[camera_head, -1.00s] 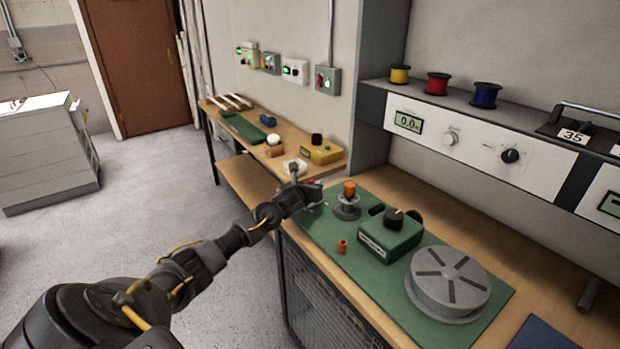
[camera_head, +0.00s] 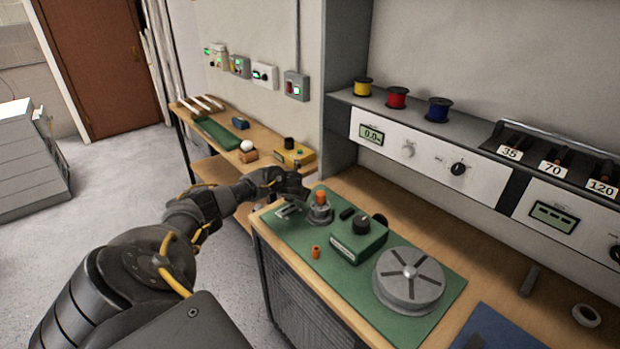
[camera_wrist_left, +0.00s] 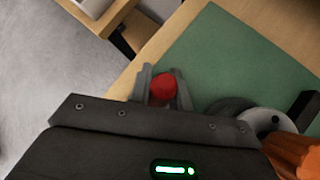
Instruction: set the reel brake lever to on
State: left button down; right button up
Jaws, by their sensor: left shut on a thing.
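A red round knob (camera_wrist_left: 163,86) sits between the fingers of my left gripper (camera_wrist_left: 160,84) in the left wrist view. It looks like the end of the reel brake lever; its shaft is hidden by the gripper. In the head view my left gripper (camera_head: 297,186) is over the far left corner of the green mat (camera_head: 345,293), above a small grey fitting (camera_head: 290,209). The gripper is shut on the red knob. The lever's on and off marks cannot be read. My right gripper is in neither view.
Close to the right stand a grey post with an orange top (camera_head: 320,206), a green box with a black knob (camera_head: 358,240) and a grey round slotted disc (camera_head: 409,277). A loose orange piece (camera_head: 316,252) lies nearer. The side bench (camera_head: 220,135) is behind.

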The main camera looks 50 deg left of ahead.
pick_arm(q)
jog(key=shift+a, duration=0.1)
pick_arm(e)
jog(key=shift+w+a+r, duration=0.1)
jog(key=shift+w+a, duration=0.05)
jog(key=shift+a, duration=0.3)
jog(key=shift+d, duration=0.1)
pick_arm(q)
jog(key=c, duration=1.3)
grip_release()
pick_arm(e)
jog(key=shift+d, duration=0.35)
pick_arm(q)
jog(key=v, duration=1)
jog(key=shift+s+d+r+p, duration=0.15)
jog(key=shift+d+r+p, duration=0.15)
jog(key=shift+p, duration=0.1)
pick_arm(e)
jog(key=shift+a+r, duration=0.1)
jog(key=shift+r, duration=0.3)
pick_arm(q)
jog(key=shift+d+f, duration=0.1)
jog(key=shift+f, duration=0.05)
